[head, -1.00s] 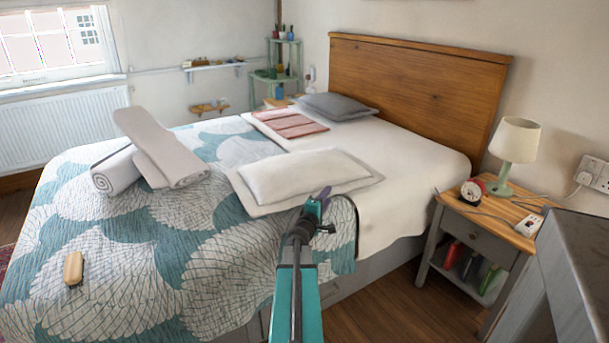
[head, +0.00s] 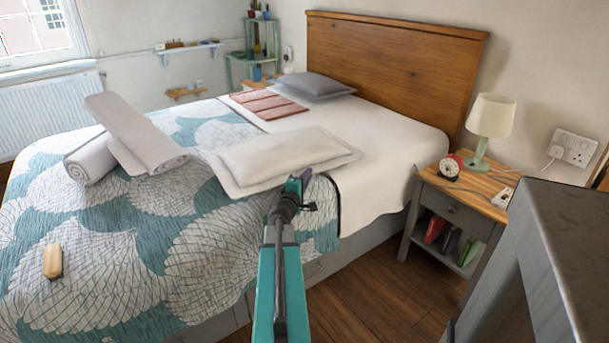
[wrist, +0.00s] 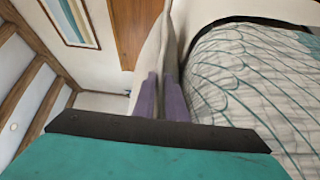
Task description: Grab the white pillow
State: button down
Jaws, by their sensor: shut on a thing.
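The white pillow (head: 285,155) is near the front side of the bed, partly over the patterned quilt and the white sheet. My gripper (head: 299,187) is at its near edge, to the right of the pillow's middle. In the wrist view, the purple fingers (wrist: 164,82) are shut on the pillow's thin pale edge (wrist: 160,45). The fingers hide part of that edge. I cannot tell whether the pillow is lifted clear of the bed.
Rolled white towels (head: 140,140) and a tan oblong object (head: 53,261) lie on the quilt (head: 190,260). A grey pillow (head: 312,86) is by the headboard (head: 395,75). A nightstand (head: 455,207) with a lamp (head: 491,125) stands right of the bed. Wooden floor shows between.

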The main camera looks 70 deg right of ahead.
jog(key=shift+r, duration=0.45)
notch_tip(320, 180, up, 2)
jog(key=w+a+r+p, duration=0.1)
jog(key=a+p, duration=1.4)
jog(key=shift+w+a+r, duration=0.3)
jog(key=shift+w, duration=0.05)
jog(key=shift+a, duration=0.1)
dwell(0.9)
